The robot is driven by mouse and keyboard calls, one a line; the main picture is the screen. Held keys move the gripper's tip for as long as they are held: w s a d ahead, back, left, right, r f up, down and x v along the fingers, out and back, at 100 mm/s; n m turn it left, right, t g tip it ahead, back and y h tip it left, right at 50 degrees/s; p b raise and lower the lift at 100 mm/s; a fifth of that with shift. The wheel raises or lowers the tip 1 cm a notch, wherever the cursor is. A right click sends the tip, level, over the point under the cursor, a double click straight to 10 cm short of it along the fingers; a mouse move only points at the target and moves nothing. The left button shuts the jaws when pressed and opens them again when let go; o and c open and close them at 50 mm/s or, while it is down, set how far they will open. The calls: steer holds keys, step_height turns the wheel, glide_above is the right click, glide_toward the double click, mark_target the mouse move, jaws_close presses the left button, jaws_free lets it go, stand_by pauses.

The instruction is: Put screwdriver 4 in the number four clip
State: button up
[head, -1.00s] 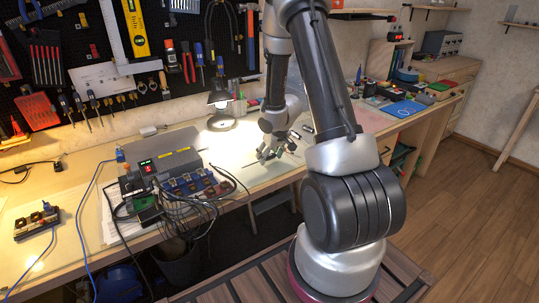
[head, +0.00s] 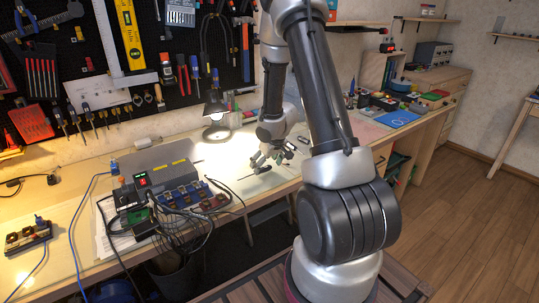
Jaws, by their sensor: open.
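My gripper (head: 264,160) is open over the lit part of the workbench, right of the desk lamp. A dark-handled screwdriver (head: 262,171) with a thin shaft pointing left lies just below the fingertips, apparently on the bench. Whether the fingers touch it cannot be told at this size. A row of hand tools, seemingly screwdrivers (head: 87,115), hangs in clips low on the black pegboard (head: 165,107) at the left. The numbers on the clips and on the screwdriver are too small to read, so clip four cannot be picked out.
A desk lamp (head: 216,131) stands behind and left of my gripper. A grey powered box (head: 165,176), a blue-and-brown block row (head: 196,196) and loose black cables crowd the bench's left middle. Small parts and a blue mat (head: 398,119) lie at the right.

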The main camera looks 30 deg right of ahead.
steer(key=s+d+r+m+h, duration=0.15)
steer(key=s+r, duration=0.25)
steer(key=r, duration=0.5)
steer(key=s+d+r+t+h, duration=0.1)
steer(key=s+r+h, duration=0.15)
steer(key=r, duration=0.75)
steer(key=s+d+r+h, duration=0.1)
steer(key=s+r, duration=0.3)
steer(key=r, duration=0.5)
steer(key=s+a+r+y, duration=0.1)
steer(key=s+a+y, duration=0.1)
steer(key=s+a, duration=0.4)
steer(key=s+a+r+g+y, duration=0.1)
steer(key=s+a+r+y, duration=0.1)
steer(key=s+a, duration=0.5)
steer(key=s+n, duration=0.1)
steer(key=s, duration=0.5)
steer(key=shift+s+a+y, duration=0.15)
steer(key=shift+s+y, duration=0.05)
steer(key=shift+y, duration=0.1)
steer(key=shift+o, duration=0.4)
steer(key=shift+w, duration=0.1)
